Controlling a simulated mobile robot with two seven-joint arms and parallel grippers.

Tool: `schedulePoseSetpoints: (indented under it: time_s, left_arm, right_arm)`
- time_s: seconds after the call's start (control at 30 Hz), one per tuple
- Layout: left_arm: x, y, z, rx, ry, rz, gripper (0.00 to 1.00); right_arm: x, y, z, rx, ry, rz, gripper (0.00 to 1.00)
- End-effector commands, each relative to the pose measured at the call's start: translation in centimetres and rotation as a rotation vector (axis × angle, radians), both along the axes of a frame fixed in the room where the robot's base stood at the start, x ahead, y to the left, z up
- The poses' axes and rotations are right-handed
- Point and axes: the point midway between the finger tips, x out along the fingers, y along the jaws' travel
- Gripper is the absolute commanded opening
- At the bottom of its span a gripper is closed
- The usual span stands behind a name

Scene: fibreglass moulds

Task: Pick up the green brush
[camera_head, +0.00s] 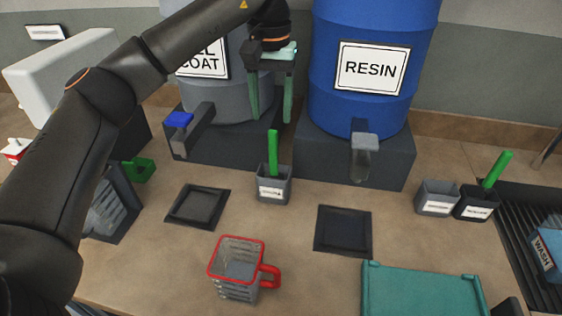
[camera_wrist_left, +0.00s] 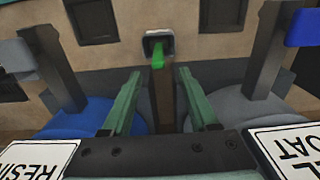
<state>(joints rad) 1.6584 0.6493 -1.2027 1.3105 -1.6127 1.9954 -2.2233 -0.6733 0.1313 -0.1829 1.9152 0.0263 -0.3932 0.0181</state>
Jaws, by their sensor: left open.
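A green brush (camera_head: 273,152) stands upright in a small grey labelled cup (camera_head: 274,190) in front of the drums. Its lower end is hidden inside the cup. Another green brush (camera_head: 496,169) leans in a dark cup (camera_head: 477,205) at the right. My left gripper (camera_head: 270,117) is open and empty, with its fingers pointing down above and behind the middle brush. In the left wrist view, the brush handle (camera_wrist_left: 157,58) shows beyond the gap between the open fingertips (camera_wrist_left: 160,74), apart from both. My right gripper is not in view.
A grey gel coat drum (camera_head: 230,95) and a blue resin drum (camera_head: 335,110) stand on dark blocks behind the cup, with taps in front. Two dark square moulds (camera_head: 343,230) flank it. A red-rimmed jug (camera_head: 236,275) and teal tray (camera_head: 420,290) are nearer.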

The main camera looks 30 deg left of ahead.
Motion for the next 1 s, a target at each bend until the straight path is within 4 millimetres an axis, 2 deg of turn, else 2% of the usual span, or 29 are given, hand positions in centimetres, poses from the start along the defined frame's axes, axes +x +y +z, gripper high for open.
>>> schedulePoseSetpoints:
  time_s: [0.1, 0.3, 0.53, 0.8, 1.0]
  left_arm:
    - [-0.1, 0.1, -2.5, 0.002, 0.005, 0.001, 0.6]
    - [-0.1, 0.0, -5.5, 0.0, 0.003, 0.001, 0.6]
    - [0.0, -0.1, -7.3, 0.001, 0.002, 0.0, 0.6]
    - [0.0, -0.3, -11.1, 0.0, 0.003, 0.0, 0.6]
    - [0.1, -0.3, -11.6, -0.001, 0.0, 0.0, 0.6]
  right_arm:
    - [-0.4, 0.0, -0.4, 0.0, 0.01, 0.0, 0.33]
    - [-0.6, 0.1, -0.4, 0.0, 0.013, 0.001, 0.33]
    - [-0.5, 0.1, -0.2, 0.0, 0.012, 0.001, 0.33]
    - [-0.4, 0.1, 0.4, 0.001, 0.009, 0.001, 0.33]
    - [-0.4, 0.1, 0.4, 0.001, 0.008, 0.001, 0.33]
